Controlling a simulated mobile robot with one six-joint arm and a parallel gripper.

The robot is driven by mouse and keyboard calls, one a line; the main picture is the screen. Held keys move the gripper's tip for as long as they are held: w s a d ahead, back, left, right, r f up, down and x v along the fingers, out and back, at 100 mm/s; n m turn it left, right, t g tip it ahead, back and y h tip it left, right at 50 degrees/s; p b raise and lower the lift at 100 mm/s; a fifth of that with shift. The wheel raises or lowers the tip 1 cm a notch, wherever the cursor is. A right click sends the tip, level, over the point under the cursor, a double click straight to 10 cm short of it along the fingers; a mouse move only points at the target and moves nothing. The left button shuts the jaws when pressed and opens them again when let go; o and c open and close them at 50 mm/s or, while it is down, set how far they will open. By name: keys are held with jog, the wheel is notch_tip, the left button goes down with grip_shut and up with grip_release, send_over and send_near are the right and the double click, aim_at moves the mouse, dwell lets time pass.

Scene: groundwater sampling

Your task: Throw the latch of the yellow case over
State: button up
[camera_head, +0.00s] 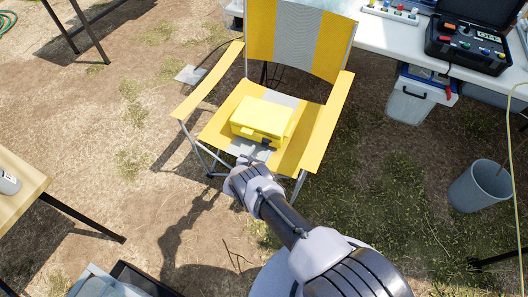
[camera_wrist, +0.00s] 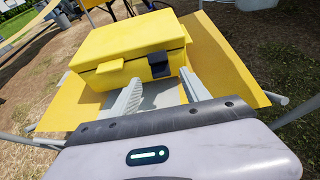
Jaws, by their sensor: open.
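The yellow case (camera_head: 262,119) sits closed on the seat of a yellow and grey folding chair (camera_head: 214,128). In the wrist view the case (camera_wrist: 125,45) shows its front, with a dark latch (camera_wrist: 158,62) right of the middle of that face. The latch also shows small and dark in the head view (camera_head: 266,142). My gripper (camera_wrist: 160,88) is open and empty, its two pale fingers pointing at the front of the case. The right fingertip is just below and right of the latch. I cannot tell whether either finger touches the case.
The chair's armrests (camera_head: 207,80) rise on both sides of the seat. A white table (camera_head: 390,32) behind carries an open black instrument case (camera_head: 468,45). A grey bin (camera_head: 480,187) stands at right, and a wooden table (camera_head: 18,195) at left. Bare ground lies between.

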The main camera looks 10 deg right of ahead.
aim_at(265, 144)
jog(key=b+x, duration=0.1)
jog(key=x, duration=0.1)
jog(key=b+x, duration=0.2)
jog(key=x, duration=0.1)
jog(key=shift+f, duration=0.3)
jog(key=shift+w+d, duration=0.2)
jog(key=shift+r, duration=0.1)
jog(key=shift+r, duration=0.1)
grip_shut()
